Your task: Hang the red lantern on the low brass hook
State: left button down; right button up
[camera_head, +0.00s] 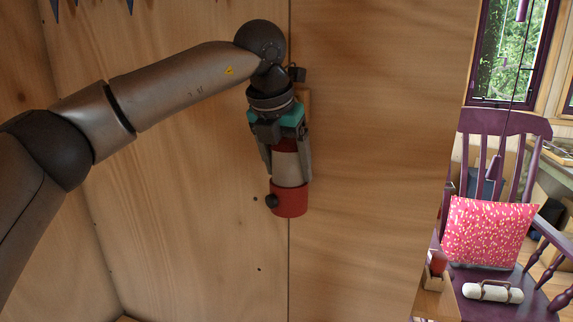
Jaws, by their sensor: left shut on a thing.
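The red lantern (289,199) has a red base with a dark knob, a pale middle and a red top. My left gripper (286,172) points down in front of the wood wall and is shut on the lantern, one finger on each side. The lantern hangs upright below the wrist. The brass hook cannot be made out; a small wooden block (304,98) on the wall shows partly behind my wrist, and anything on it is hidden. Whether the lantern touches a hook cannot be told. My right gripper is not in view.
The plywood wall (370,160) fills the middle, with a vertical seam behind the lantern. At the right, past the wall's edge, stand a purple chair (505,125) with a pink cushion (487,231) and a white roll (492,292) on its seat. Dark pointed things hang at the top left.

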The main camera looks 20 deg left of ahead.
pick_arm(q)
grip_release()
jog(key=shift+f, duration=0.45)
jog(key=shift+s+a+r, duration=0.1)
jog(key=shift+r, duration=0.35)
jog(key=d+v, duration=0.1)
jog(key=v, duration=1.4)
jog(key=shift+a, duration=0.45)
